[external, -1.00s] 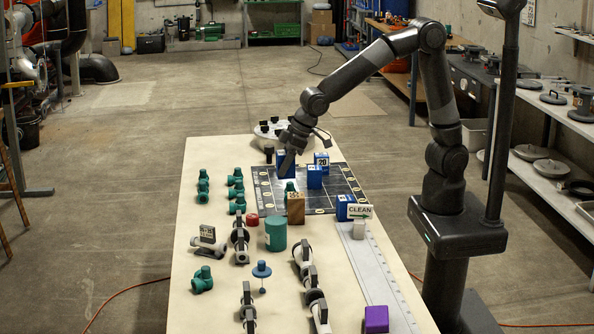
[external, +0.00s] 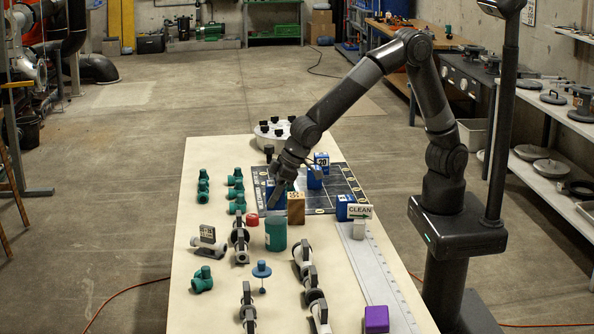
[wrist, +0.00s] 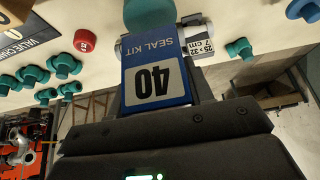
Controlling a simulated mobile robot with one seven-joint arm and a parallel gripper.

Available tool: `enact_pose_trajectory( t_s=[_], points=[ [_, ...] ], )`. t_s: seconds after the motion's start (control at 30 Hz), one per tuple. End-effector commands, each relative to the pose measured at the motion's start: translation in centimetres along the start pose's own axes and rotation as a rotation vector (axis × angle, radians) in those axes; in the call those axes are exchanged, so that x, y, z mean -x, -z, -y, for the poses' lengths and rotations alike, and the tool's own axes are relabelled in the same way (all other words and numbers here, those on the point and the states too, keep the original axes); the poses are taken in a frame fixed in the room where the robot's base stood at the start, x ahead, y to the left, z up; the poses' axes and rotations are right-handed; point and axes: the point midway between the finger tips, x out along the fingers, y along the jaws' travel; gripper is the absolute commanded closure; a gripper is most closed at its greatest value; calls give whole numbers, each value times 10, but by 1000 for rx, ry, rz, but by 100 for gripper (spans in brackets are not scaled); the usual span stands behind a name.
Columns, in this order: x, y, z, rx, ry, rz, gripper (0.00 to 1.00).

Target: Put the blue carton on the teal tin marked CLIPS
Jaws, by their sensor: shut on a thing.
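My gripper (external: 273,199) is shut on a blue carton (external: 276,188) and holds it just behind the teal tin. The teal tin (external: 275,238) stands upright on the table, in front of the gripper in the external view. Its round teal top (wrist: 148,10) shows past the carton's far edge in the wrist view, partly hidden. No CLIPS marking is legible. I cannot tell how high the carton is above the tin.
A brown box (external: 296,208) and a red cap (external: 252,220) stand close to the tin. Other blue cartons (external: 314,179) stand on the dark grid mat (external: 345,184). Grey valves (external: 305,265) and teal fittings (external: 202,280) lie around.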

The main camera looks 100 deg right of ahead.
Motion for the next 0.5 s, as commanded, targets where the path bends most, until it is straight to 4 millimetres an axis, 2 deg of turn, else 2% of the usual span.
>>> enact_pose_trajectory(
  t_s=[0.3, 0.5],
  points=[
    [-34, -18, 0, 2, -2, 3, 76],
    [-35, -18, 0, 1, -1, 0, 76]
  ],
)
